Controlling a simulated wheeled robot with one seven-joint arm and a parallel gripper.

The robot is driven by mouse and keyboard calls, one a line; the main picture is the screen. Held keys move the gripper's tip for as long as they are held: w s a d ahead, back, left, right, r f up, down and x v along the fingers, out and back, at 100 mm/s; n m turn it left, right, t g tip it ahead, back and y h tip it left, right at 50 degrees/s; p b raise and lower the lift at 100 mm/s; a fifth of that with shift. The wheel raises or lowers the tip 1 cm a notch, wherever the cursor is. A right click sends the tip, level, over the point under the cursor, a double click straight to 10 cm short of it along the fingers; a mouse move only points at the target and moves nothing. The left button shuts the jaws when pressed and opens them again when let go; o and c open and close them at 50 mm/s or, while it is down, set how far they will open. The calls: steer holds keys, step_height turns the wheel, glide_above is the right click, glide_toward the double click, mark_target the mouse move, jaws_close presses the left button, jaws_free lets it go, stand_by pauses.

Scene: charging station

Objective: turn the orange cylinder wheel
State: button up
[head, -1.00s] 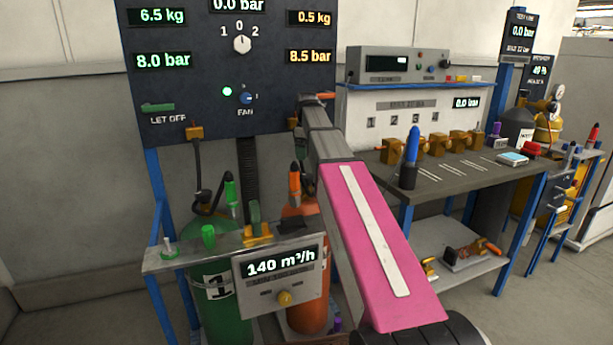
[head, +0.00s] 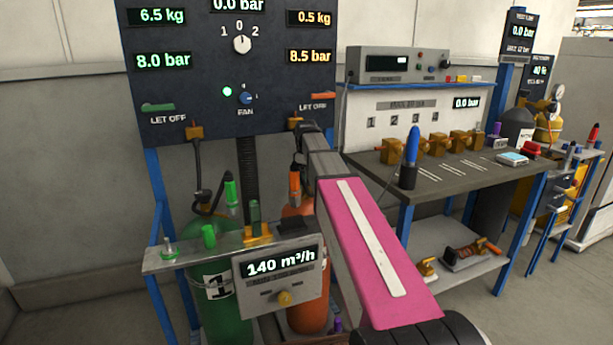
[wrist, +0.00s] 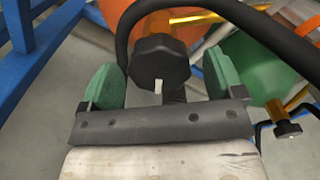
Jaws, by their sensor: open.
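The orange cylinder (head: 308,312) stands beside the green cylinder (head: 206,300) under the dark panel. In the wrist view a black faceted wheel (wrist: 160,62) with a white mark shows in front of the orange cylinder (wrist: 185,22). My gripper (wrist: 162,82) is open, with one green pad to the left of the wheel and one to its right. Gaps show on both sides, so the pads appear apart from it. In the head view my arm hides the wheel, and my gripper cannot be made out.
A black hose (wrist: 230,12) arches over the wheel in the wrist view. A brass valve with a small black knob (wrist: 288,130) is at the right. A metal shelf with a 140 m³/h display (head: 280,262) stands in front of the cylinders. A workbench (head: 440,178) is at the right.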

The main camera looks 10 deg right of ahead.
steer(key=c, duration=0.9)
steer(key=shift+m, duration=3)
steer(key=o, duration=0.9)
step_height(320, 180, up, 11)
steer(key=shift+f, duration=0.1)
